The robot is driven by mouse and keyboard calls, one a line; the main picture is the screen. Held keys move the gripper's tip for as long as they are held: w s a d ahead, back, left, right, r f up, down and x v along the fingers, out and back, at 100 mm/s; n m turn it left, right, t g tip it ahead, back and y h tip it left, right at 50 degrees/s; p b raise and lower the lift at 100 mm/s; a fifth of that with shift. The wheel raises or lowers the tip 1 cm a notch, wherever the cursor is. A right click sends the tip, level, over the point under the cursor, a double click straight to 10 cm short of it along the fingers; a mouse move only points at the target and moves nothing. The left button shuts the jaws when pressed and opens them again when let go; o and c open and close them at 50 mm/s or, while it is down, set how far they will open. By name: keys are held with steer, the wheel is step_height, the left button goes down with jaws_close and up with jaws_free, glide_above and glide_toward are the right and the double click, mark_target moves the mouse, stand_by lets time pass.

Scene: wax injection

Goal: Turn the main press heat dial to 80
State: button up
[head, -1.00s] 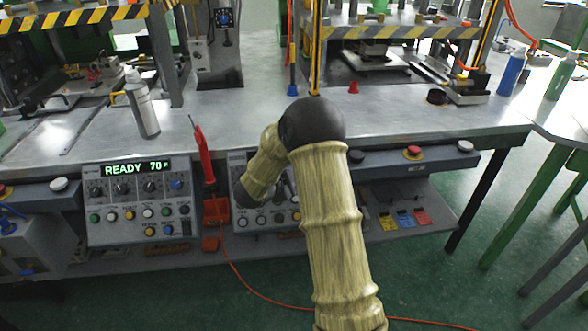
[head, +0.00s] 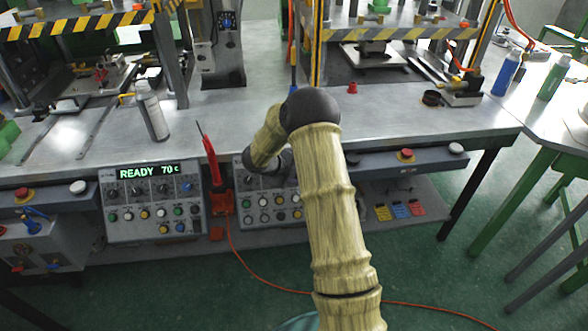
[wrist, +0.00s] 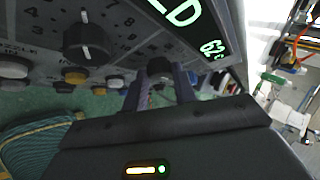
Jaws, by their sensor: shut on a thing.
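In the wrist view, my gripper (wrist: 160,88) is shut on a dark dial knob (wrist: 159,67) on a grey control panel (wrist: 118,14). The panel's green display (wrist: 208,42) is partly cut off and shows "LD" and 62. Another black knob (wrist: 86,38) with a white pointer line and numbers around it sits left of the gripped one. In the head view, my arm covers much of the right-hand panel (head: 249,216), and the gripper and its dial are hidden. The left-hand panel (head: 152,202) has a display (head: 155,171) reading READY 70.
A red-handled tool (head: 210,160) stands in a red holder between the panels. An orange cable (head: 245,270) runs across the floor. Push buttons (wrist: 74,76) sit close to the gripper.

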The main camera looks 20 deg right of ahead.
steer(key=shift+f, duration=0.1)
stand_by(0.3)
steer(key=o, duration=0.9)
steer(key=shift+d, duration=0.1)
steer(key=shift+o, duration=0.3)
steer(key=shift+w, duration=0.15)
steer(key=shift+a+r, duration=0.2)
steer(key=shift+a, duration=0.1)
steer(key=p+v, duration=0.1)
steer(key=v, duration=1.6)
steer(key=shift+d, duration=0.15)
